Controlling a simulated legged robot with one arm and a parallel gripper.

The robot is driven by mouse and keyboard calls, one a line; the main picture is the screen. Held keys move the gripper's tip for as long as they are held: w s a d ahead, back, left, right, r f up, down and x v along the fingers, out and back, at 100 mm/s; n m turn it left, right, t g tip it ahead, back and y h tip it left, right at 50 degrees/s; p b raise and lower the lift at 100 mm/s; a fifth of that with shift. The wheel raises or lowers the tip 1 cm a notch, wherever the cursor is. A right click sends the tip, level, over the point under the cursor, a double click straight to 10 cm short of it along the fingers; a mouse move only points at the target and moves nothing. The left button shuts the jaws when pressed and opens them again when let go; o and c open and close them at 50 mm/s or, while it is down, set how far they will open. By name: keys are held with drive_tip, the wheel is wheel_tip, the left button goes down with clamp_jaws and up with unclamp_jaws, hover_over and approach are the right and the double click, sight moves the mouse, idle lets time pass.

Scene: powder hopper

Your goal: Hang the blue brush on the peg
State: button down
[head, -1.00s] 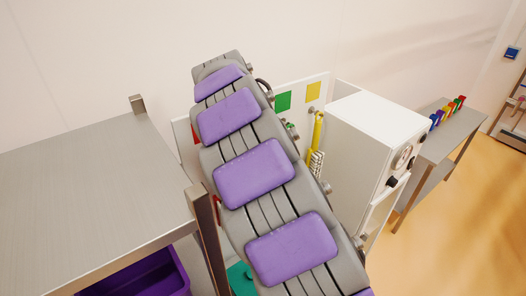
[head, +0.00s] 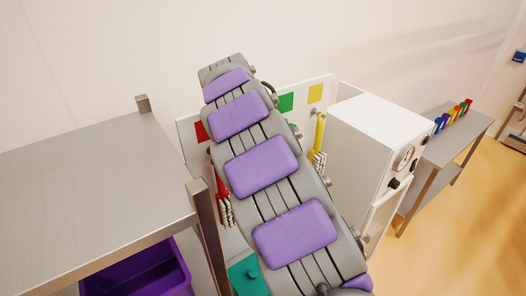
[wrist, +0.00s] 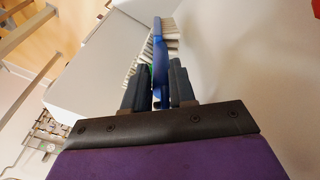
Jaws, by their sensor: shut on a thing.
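The blue brush (wrist: 159,60) is held upright between the two dark fingers of my gripper (wrist: 160,88) in the wrist view. Its pale bristles show along the upper part. In the head view my arm hides the gripper and the blue brush. A white board (head: 320,92) stands against the wall behind my arm, with red, green and yellow squares. A yellow brush (head: 319,135) hangs from a peg (head: 315,111) below the yellow square. A red brush (head: 223,190) shows partly left of my arm. I cannot make out a free peg; my arm covers the board's middle.
A white cabinet (head: 374,125) with knobs stands right of the board. A steel table (head: 85,180) is at the left, with a purple bin (head: 150,272) below. A bench (head: 462,135) with several coloured items is at the far right. Open floor (head: 450,240) lies at the right.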

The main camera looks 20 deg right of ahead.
drive_tip(key=shift+w+a+f, duration=0.1)
drive_tip(key=shift+a+f, duration=0.05)
drive_tip(key=shift+f, duration=0.05)
drive_tip(key=c, duration=1.4)
unclamp_jaws()
drive_tip(key=shift+o, duration=1)
drive_tip(key=shift+w+f, duration=0.15)
drive_tip(key=shift+w, duration=0.15)
drive_tip(key=o, duration=0.4)
drive_tip(key=shift+w, duration=0.1)
drive_tip(key=shift+c, duration=0.2)
